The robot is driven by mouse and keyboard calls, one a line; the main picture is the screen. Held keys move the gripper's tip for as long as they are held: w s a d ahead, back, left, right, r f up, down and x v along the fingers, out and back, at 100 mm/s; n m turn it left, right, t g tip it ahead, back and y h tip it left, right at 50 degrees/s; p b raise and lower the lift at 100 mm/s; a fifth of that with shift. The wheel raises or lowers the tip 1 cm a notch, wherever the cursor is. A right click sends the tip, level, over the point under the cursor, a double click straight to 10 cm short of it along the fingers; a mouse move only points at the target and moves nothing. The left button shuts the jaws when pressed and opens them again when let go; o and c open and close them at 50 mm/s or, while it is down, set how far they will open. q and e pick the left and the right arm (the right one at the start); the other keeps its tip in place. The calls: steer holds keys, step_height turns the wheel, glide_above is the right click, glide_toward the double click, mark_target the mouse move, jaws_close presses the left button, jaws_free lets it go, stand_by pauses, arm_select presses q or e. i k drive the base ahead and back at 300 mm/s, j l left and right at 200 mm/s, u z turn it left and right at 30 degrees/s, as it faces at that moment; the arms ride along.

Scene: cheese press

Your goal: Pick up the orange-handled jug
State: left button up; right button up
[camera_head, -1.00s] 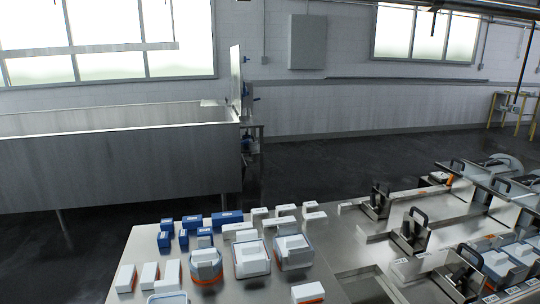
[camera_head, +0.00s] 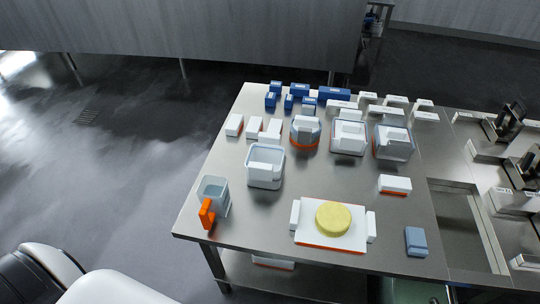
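The orange-handled jug (camera_head: 214,194) stands upright near the left front corner of the steel table. It is a pale, clear-looking container, and its orange handle (camera_head: 206,213) faces the front left. Nothing holds the jug. Neither of my grippers shows in the head view, so I cannot see whether they are open or shut. White and dark parts of my own body show at the lower left, apart from the jug.
A white board with a yellow cheese wheel (camera_head: 333,218) lies right of the jug. A white tub (camera_head: 265,166) stands behind it. Several moulds and blue blocks (camera_head: 334,95) fill the back of the steel table (camera_head: 262,213). A grey-blue block (camera_head: 416,241) sits front right.

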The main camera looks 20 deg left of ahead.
mark_target(213, 191)
steer(key=u, duration=1.3)
